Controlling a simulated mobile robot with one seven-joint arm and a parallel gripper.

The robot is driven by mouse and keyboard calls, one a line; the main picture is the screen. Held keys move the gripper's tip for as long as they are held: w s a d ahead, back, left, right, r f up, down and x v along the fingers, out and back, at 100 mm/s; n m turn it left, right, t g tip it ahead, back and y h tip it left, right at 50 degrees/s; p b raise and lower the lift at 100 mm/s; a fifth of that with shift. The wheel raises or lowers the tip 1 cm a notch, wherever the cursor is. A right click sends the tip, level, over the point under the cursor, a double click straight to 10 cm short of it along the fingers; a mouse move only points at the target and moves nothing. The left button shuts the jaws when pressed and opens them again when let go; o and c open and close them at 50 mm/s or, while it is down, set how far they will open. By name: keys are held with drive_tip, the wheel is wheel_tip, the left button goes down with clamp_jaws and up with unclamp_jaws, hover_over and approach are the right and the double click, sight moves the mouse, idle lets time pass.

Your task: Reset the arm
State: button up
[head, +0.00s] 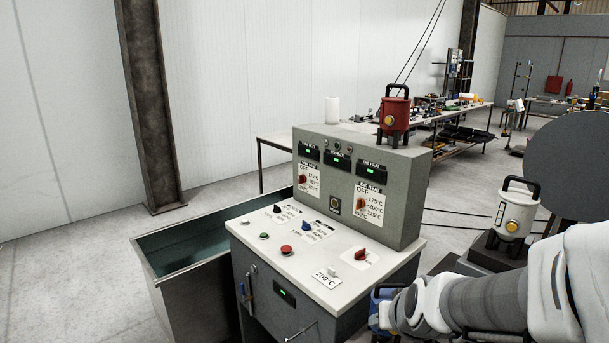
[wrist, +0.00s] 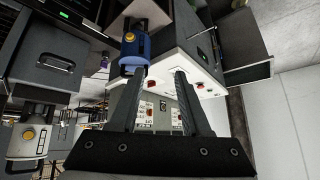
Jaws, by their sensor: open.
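My gripper (wrist: 159,75) is in the wrist view, with its two dark fingers spread apart and nothing between them. Beyond the fingers the wrist view shows the grey and white control console (wrist: 205,65). A blue canister (wrist: 133,63) with a yellow button shows just past the left finger; whether they touch cannot be told. In the head view my white and grey arm reaches in from the right, low beside the console (head: 400,190). My fingers are hidden there. Part of the blue canister (head: 375,312) shows behind the arm.
A red canister (head: 394,117) and a white roll (head: 332,110) stand around the console top. A yellow-and-white canister (head: 515,212) stands on a dark box at right. A water trough (head: 205,245) adjoins the console's left. A cluttered table (head: 440,117) is behind. The left floor is clear.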

drive_tip(key=s+r+g, duration=0.1)
drive_tip(key=s+r, duration=0.4)
drive_tip(key=s, duration=0.3)
drive_tip(key=s+a+r+n+g, duration=0.1)
drive_tip(key=s+r, duration=0.3)
drive_tip(key=s, duration=0.3)
drive_tip(key=shift+s+r, duration=0.35)
drive_tip(key=shift+r, duration=0.05)
drive_tip(key=shift+d, duration=0.1)
